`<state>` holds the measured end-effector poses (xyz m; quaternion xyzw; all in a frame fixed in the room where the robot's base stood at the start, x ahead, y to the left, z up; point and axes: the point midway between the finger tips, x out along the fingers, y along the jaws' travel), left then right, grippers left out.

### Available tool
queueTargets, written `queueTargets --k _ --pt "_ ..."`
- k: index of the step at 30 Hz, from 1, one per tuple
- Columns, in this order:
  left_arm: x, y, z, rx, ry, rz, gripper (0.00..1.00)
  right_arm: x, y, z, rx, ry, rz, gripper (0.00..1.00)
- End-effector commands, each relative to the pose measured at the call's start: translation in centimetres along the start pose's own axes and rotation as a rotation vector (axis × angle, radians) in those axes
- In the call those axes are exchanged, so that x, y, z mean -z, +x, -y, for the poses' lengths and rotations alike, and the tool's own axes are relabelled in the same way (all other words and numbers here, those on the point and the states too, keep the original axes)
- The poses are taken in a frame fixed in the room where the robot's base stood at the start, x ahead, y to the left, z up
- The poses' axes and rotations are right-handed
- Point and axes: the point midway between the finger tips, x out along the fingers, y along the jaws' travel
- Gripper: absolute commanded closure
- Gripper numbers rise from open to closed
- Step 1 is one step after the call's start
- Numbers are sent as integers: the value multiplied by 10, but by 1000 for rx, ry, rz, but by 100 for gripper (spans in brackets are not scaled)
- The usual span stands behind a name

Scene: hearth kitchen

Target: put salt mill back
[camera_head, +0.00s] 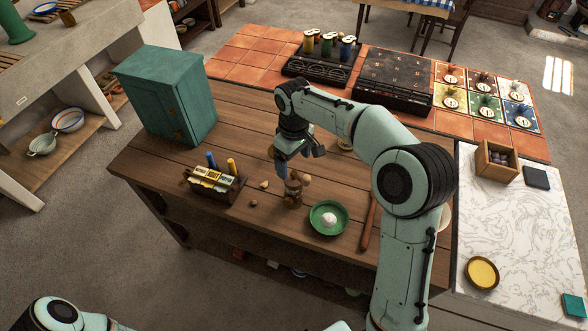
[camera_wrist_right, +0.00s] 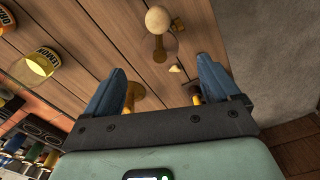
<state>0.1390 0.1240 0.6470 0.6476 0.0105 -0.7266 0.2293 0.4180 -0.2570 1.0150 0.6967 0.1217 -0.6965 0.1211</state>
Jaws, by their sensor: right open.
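A small brown wooden piece (camera_head: 293,194) with a pale round knob (camera_head: 306,180) beside it stands on the wooden worktop, just below my right gripper. I cannot tell for sure that it is the salt mill. My right gripper (camera_head: 299,163) is open, fingers pointing down, with nothing clearly held. In the right wrist view a pale ball on a brown stem (camera_wrist_right: 158,22) shows beyond the open fingertips (camera_wrist_right: 165,72). A dark caddy (camera_head: 216,192) to the left holds a blue cylinder (camera_head: 211,160), a yellow cylinder (camera_head: 231,167) and packets. My left gripper is out of view.
A green bowl (camera_head: 327,228) with a white lump and a rolling pin (camera_head: 369,226) lie right of the gripper. A teal cabinet (camera_head: 165,95) stands at the back left. Small crumbs lie near the caddy. The front left worktop is clear.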

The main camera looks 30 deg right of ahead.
Motion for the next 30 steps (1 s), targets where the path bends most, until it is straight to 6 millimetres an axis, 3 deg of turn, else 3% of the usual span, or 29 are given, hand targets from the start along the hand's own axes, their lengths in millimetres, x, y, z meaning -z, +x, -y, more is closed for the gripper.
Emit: queueTargets --k 3,7,25,30 --pt "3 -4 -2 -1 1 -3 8 1 -17 0 -1 0 -3 11" --pt "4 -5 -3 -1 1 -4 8 0 -24 0 0 0 0 11" --pt "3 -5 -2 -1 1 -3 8 0 -23 0 1 0 1 11" --pt "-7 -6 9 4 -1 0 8 -8 -20 10 6 0 5 11"
